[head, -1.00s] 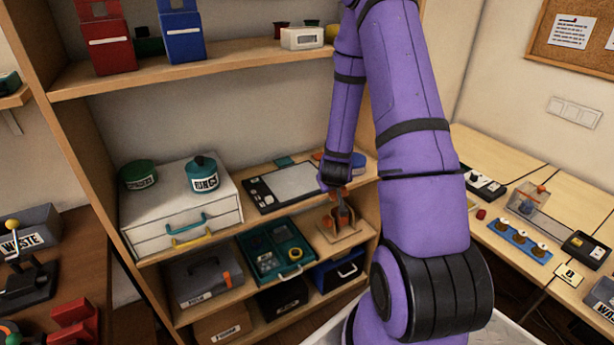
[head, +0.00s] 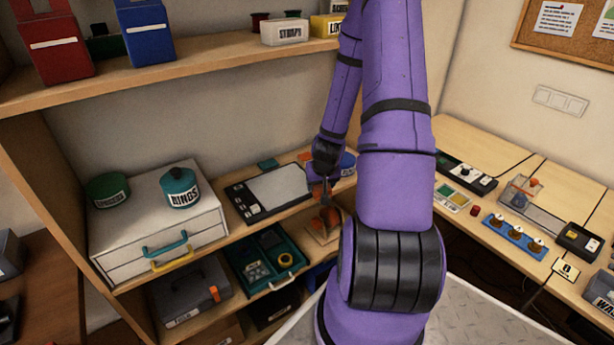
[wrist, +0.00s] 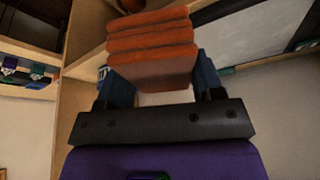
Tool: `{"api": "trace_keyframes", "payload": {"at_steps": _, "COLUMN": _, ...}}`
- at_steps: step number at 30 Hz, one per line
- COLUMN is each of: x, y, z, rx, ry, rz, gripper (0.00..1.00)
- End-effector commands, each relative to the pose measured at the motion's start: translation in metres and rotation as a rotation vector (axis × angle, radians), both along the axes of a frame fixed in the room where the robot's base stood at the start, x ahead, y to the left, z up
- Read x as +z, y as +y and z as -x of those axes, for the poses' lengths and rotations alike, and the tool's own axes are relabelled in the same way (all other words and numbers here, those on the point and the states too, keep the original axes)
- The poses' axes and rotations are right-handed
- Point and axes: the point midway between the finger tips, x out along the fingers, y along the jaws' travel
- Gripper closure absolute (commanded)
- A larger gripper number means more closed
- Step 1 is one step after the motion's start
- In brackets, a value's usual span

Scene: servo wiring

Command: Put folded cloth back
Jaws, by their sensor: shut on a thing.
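The folded cloth (wrist: 150,45) is orange-red and stacked in several layers. In the wrist view it sits between the two blue fingers of my gripper (wrist: 160,85), which is shut on it. In the head view my gripper (head: 322,192) points down at the right end of the shelf unit's middle board, close to its front edge. The cloth is hard to make out there, because the gripper and small orange parts behind it run together.
A wooden stand (head: 314,240) with orange parts is below my gripper. A clipboard-like panel (head: 278,185), a white drawer box (head: 150,222) and a green tray (head: 296,265) are to the left. The upper shelf (head: 200,70) is above. A workbench (head: 560,185) stands at right.

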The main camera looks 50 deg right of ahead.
Motion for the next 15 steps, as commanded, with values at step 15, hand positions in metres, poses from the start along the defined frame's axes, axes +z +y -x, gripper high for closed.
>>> {"api": "trace_keyframes", "payload": {"at_steps": 15, "x": -0.01, "y": -0.051, "z": -0.089, "rx": 0.001, "ry": 0.0, "rz": 0.0, "gripper": 0.58}}
